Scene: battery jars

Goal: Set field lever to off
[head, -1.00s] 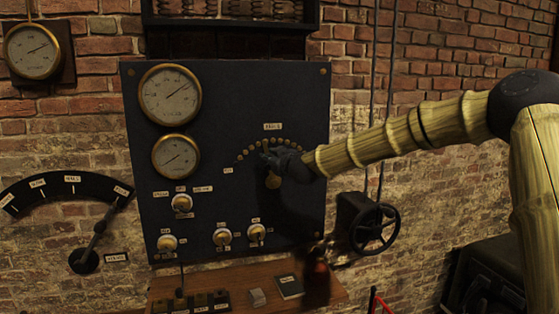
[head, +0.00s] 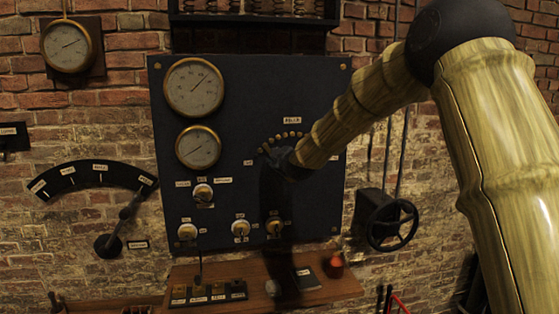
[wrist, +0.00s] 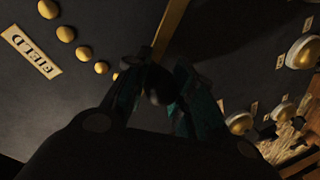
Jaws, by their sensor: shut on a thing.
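The field lever shows in the wrist view as a brass bar (wrist: 170,28) with a dark knob (wrist: 155,96) at its end. My gripper (wrist: 160,76) is shut on this knob, with a finger on each side. In the head view my gripper (head: 272,178) is a dark shape against the dark panel, below the arc of brass studs (head: 280,141). The lever's pivot and bar are hidden there behind my gripper and arm. A small label (head: 247,162) sits at the left end of the arc. The FIELD plate (wrist: 31,55) shows in the wrist view.
The dark panel (head: 225,120) also carries two round gauges and several knobs below. A handwheel (head: 391,225) is to its right. A wooden shelf (head: 340,287) juts out beneath. A large lever (head: 122,222) with a curved scale is at left.

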